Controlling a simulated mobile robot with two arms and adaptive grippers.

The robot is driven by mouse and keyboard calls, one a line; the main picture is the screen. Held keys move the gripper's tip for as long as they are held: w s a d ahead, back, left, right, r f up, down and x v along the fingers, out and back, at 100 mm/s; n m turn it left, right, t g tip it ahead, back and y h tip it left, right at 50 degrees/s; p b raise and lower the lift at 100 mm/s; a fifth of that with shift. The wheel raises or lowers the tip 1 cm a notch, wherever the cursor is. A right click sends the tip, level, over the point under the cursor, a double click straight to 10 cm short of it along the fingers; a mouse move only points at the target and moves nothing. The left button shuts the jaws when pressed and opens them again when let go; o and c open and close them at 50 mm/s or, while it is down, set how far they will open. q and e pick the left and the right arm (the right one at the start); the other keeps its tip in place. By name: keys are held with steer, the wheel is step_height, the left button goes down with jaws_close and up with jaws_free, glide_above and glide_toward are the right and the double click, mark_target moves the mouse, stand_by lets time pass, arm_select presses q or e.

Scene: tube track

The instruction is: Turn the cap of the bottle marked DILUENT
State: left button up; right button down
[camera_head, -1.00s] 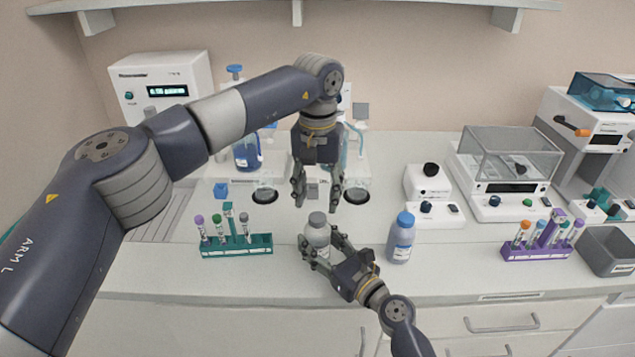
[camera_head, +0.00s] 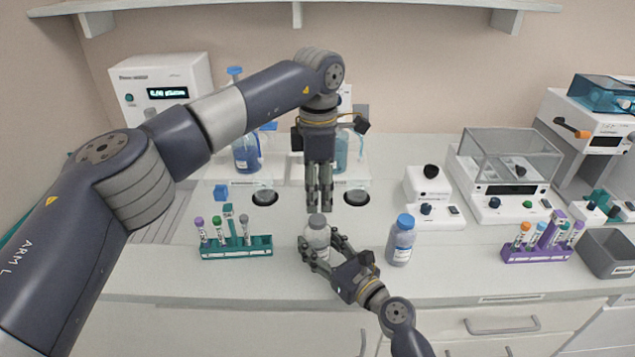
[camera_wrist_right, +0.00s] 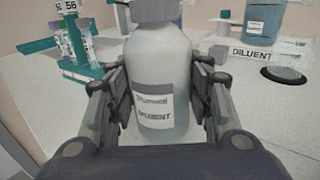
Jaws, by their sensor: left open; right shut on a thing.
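The bottle marked DILUENT (camera_head: 316,240) is a pale, translucent bottle with a grey cap (camera_head: 317,221), upright on the front of the bench. Its label reads DILUENT in the right wrist view (camera_wrist_right: 155,112). My right gripper (camera_head: 322,253) is shut around the bottle's body from the front right, and its fingers flank the bottle in the wrist view. My left gripper (camera_head: 320,208) points straight down just above the cap. It is open, with its fingers seen nearly in line, so the gap barely shows. Whether its tips touch the cap is hard to tell.
A blue-capped bottle (camera_head: 402,241) stands close to the right. A teal tube rack (camera_head: 237,247) is to the left, a purple rack (camera_head: 537,255) far right. Behind stand blue-liquid bottles (camera_head: 246,152) and a DILUENT sign (camera_wrist_right: 252,52). Bench front between bottle and teal rack is clear.

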mark_target(317, 219)
arm_select(q)
steer(key=n, duration=0.5)
steer(key=shift+r+n, duration=0.2)
steer(key=shift+n, duration=0.2)
steer(key=n, duration=0.7)
steer(key=shift+r, duration=0.2)
steer(key=n, duration=0.7)
steer(key=shift+r, duration=0.2)
steer(key=n, duration=0.6)
steer(key=shift+r, duration=0.2)
steer(key=shift+f, duration=4.05)
